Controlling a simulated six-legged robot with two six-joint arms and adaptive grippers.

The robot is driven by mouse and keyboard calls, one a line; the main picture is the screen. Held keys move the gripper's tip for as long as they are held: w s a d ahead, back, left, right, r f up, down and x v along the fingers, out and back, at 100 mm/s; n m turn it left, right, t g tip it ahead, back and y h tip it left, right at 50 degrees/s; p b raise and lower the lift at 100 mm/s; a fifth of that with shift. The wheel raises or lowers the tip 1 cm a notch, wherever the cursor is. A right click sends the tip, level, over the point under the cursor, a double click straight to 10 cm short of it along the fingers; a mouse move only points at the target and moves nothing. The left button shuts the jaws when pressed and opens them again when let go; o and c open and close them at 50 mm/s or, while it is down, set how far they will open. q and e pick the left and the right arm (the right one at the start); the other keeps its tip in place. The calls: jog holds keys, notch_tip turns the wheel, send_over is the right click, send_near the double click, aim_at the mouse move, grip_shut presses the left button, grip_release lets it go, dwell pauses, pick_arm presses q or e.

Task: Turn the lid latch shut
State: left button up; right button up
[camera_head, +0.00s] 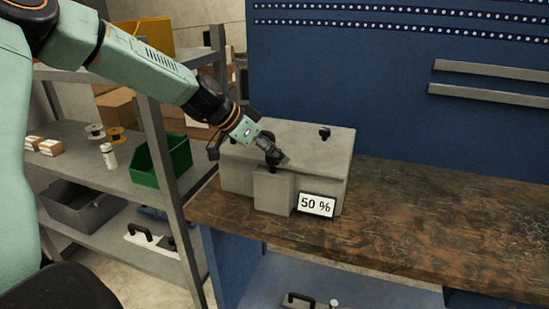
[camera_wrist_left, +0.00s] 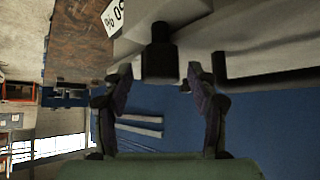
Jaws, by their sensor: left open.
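A grey box with a lid (camera_head: 300,138) stands on the workbench. A small black latch-like knob (camera_head: 324,132) stands up near the lid's back right edge. My left gripper (camera_head: 283,160) is over the front left part of the lid, left of that knob. In the left wrist view the fingers (camera_wrist_left: 159,74) are spread apart, and a black knob (camera_wrist_left: 160,55) shows between and beyond them. I cannot tell whether they touch it. My right gripper is not in view.
A display reading 50 % (camera_head: 316,205) is on the box's front. The wooden workbench (camera_head: 450,220) is clear to the right. A blue panel (camera_head: 390,110) rises behind. A shelf with a green bin (camera_head: 160,160) stands left.

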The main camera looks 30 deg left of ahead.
pick_arm(q)
jog(key=shift+w+d+f, duration=0.1)
jog(key=shift+d+f, duration=0.05)
jog(key=shift+f, duration=0.05)
jog(key=shift+a, duration=0.35)
jog(key=shift+d, duration=0.3)
jog(key=c, duration=0.4)
jog(key=shift+a, duration=0.2)
jog(key=c, duration=0.5)
jog(key=shift+c, duration=1.4)
